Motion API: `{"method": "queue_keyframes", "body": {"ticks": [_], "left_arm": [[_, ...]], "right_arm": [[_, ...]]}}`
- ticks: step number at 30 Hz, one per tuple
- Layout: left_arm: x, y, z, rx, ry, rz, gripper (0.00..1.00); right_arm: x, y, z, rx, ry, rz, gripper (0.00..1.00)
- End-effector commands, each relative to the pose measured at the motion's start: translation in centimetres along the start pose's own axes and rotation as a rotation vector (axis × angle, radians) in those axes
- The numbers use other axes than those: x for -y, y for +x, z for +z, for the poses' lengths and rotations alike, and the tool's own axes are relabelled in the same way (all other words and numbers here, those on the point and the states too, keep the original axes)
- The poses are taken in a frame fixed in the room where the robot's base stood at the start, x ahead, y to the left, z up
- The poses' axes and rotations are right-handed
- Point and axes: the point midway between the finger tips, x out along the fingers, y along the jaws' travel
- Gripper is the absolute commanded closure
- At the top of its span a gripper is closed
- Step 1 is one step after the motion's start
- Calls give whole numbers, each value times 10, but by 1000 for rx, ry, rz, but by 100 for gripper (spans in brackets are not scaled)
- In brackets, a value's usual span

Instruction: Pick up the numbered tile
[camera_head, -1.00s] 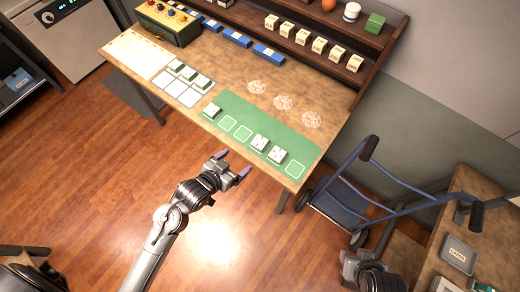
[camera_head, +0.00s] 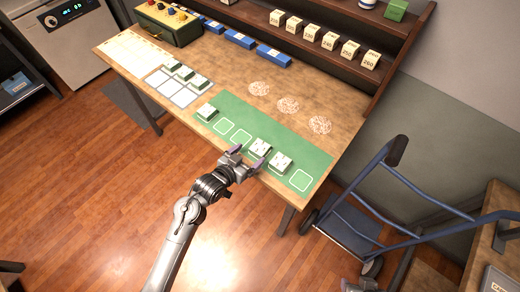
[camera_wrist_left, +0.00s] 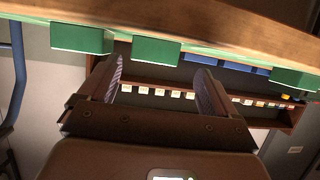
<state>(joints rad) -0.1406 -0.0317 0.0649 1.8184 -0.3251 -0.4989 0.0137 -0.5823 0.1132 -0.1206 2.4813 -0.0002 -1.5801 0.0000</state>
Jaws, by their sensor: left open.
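Two white-topped, green-sided tiles with small marks, the left one (camera_head: 260,147) and the right one (camera_head: 280,163), sit on the green mat (camera_head: 238,112). The marks are too small to read. Another tile (camera_head: 206,112) sits at the mat's left end. My left gripper (camera_head: 250,157) is open and empty at the table's front edge, just in front of the two marked tiles. In the left wrist view, the open fingers (camera_wrist_left: 162,75) appear below two green tile sides (camera_wrist_left: 82,38) (camera_wrist_left: 155,51), with no contact visible. My right gripper (camera_head: 350,286) barely shows at the bottom edge.
A grey grid card (camera_head: 170,88) with several tiles lies left of the mat. Three pale round patches (camera_head: 288,104) mark the wooden table. Blue racks (camera_head: 273,56) and a shelf with numbered blocks (camera_head: 329,41) stand behind. A blue cart (camera_head: 350,220) stands at the right.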

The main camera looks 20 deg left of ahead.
Motion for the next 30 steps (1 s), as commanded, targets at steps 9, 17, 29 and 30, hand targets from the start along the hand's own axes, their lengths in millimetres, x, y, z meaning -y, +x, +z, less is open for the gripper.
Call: {"method": "queue_keyframes", "body": {"ticks": [9,17,29,30], "left_arm": [[-3,20,-2,-1,0,2,8],[-8,53,-6,0,0,1,8],[-8,64,-7,1,1,0,8],[-8,64,-7,1,1,1,13]], "right_arm": [[-2,3,1,1,-8,7,57],[-3,8,3,0,-10,9,57],[-2,9,2,-1,-5,5,57],[-1,9,2,-1,-4,5,57]]}}
